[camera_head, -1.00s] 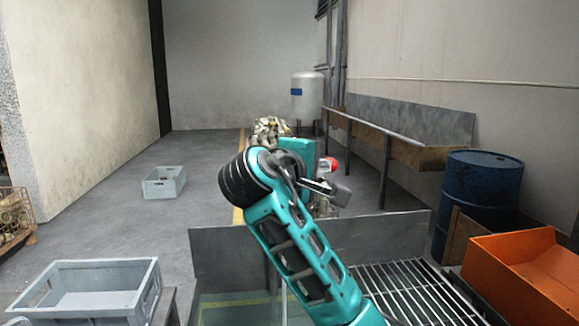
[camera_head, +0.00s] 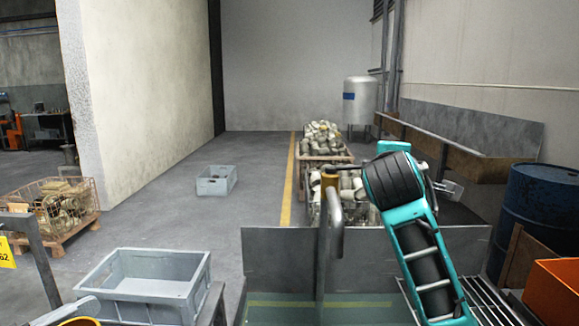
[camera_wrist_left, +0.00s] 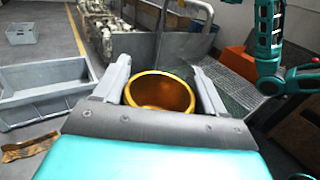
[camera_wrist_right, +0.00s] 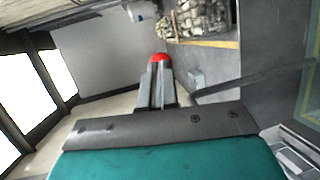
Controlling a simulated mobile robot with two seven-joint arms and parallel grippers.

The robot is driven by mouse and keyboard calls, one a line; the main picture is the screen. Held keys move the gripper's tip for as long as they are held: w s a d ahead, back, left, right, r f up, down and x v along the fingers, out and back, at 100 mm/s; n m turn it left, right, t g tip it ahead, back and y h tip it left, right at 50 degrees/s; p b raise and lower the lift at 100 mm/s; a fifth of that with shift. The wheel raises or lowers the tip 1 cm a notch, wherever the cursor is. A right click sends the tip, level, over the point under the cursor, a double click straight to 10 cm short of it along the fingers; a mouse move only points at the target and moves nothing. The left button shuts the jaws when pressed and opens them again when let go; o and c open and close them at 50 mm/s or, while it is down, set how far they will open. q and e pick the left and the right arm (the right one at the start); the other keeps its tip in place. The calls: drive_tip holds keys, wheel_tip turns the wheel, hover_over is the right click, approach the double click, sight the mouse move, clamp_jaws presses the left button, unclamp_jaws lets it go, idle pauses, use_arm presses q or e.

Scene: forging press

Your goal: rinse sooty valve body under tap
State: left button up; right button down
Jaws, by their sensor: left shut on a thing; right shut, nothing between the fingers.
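My left gripper (camera_wrist_left: 160,88) is shut on a golden, round, hollow valve body (camera_wrist_left: 158,92), its open rim facing up in the left wrist view. In the head view only a sliver of the golden body (camera_head: 80,322) shows at the bottom left, left of the sink. The grey tap (camera_head: 335,205) stands at the sink (camera_head: 280,255), its spout bent over at the top. My right gripper (camera_head: 452,188) is shut and empty, held up beyond the sink's right part; its fingers (camera_wrist_right: 158,85) show together in the right wrist view. Soot on the body cannot be made out.
A grey crate (camera_head: 150,290) stands left of the sink. An orange bin (camera_head: 555,290) and a blue drum (camera_head: 540,215) are at right, by a metal grate (camera_head: 490,300). Crates of castings (camera_head: 320,145) stand behind. The floor at left holds a small crate (camera_head: 216,180).

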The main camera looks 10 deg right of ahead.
drive_tip(key=shift+w+d, duration=0.3)
drive_tip(key=shift+w, duration=0.15)
use_arm(q)
drive_tip(key=shift+a, duration=0.1)
drive_tip(key=shift+s, duration=0.1)
idle(0.4)
